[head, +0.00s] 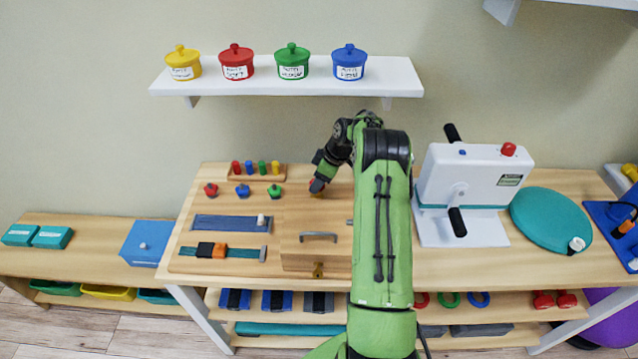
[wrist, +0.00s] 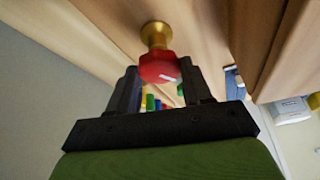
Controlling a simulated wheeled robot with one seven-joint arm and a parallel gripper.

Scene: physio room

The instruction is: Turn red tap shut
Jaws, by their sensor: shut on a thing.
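The red tap (wrist: 159,68) is an octagonal-looking knob with a white mark, on a brass stem (wrist: 156,36) fixed to a wooden surface in the wrist view. My gripper (wrist: 160,76) has its two black fingers on either side of the knob, shut on it. In the head view my gripper (head: 317,184) is at the back of the wooden board, left of my green arm.
A wooden box with a grey handle (head: 318,236) stands in front of the gripper. Red, blue and green knobs (head: 242,191) and a peg rack (head: 256,173) are to its left. A white crank machine (head: 468,190) stands right of my arm. A shelf (head: 290,87) with lidded pots hangs above.

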